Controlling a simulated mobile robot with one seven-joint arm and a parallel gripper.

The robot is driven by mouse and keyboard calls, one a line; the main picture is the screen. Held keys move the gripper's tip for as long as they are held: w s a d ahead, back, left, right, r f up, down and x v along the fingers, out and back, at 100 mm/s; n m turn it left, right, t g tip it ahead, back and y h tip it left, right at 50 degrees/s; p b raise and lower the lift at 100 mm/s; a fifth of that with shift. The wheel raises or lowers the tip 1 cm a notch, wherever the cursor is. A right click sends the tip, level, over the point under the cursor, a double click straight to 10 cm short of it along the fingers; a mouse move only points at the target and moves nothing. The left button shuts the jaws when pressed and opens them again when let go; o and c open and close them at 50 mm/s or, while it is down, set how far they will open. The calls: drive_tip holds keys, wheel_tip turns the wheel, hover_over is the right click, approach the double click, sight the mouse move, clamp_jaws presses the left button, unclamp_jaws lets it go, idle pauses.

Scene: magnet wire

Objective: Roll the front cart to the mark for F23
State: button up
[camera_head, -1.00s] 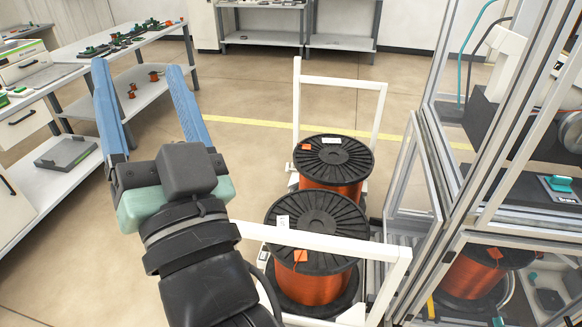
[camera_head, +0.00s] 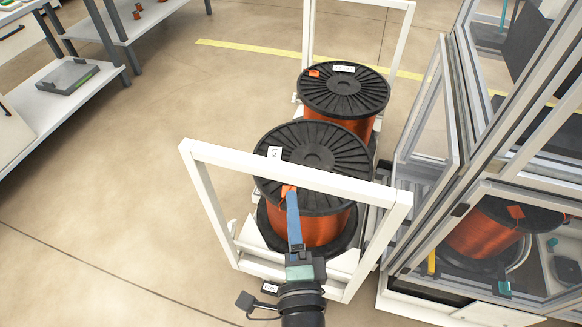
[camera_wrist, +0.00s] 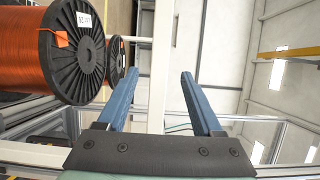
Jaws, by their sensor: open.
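The front cart is a low white cart with an upright handle frame (camera_head: 395,207). It carries a large black-flanged spool (camera_head: 315,150) of copper wire with a white tag and an orange tag. My gripper (camera_head: 291,193) is open, its blue fingers at the handle's top bar from the near side. In the wrist view my gripper (camera_wrist: 158,80) has the white bar (camera_wrist: 160,65) lying between its spread fingers in the picture. I cannot tell how deep the bar sits or whether it touches. A small label (camera_head: 270,288) on the cart base is unreadable. I cannot identify an F23 mark.
A second cart with a spool (camera_head: 343,88) stands just behind the front cart. A framed machine enclosure (camera_head: 440,215) stands close on the right. A yellow floor line (camera_head: 250,48) runs behind the carts. The floor to the left is open, up to a shelf bench (camera_head: 45,105).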

sight(289, 180)
drive_tip(key=w, duration=0.3)
drive_tip(key=w+p, duration=0.1)
drive_tip(key=w, duration=0.5)
drive_tip(key=shift+w+a, duration=0.25)
drive_tip(key=shift+a, duration=0.1)
drive_tip(key=shift+c, duration=0.3)
clamp_jaws()
idle(0.7)
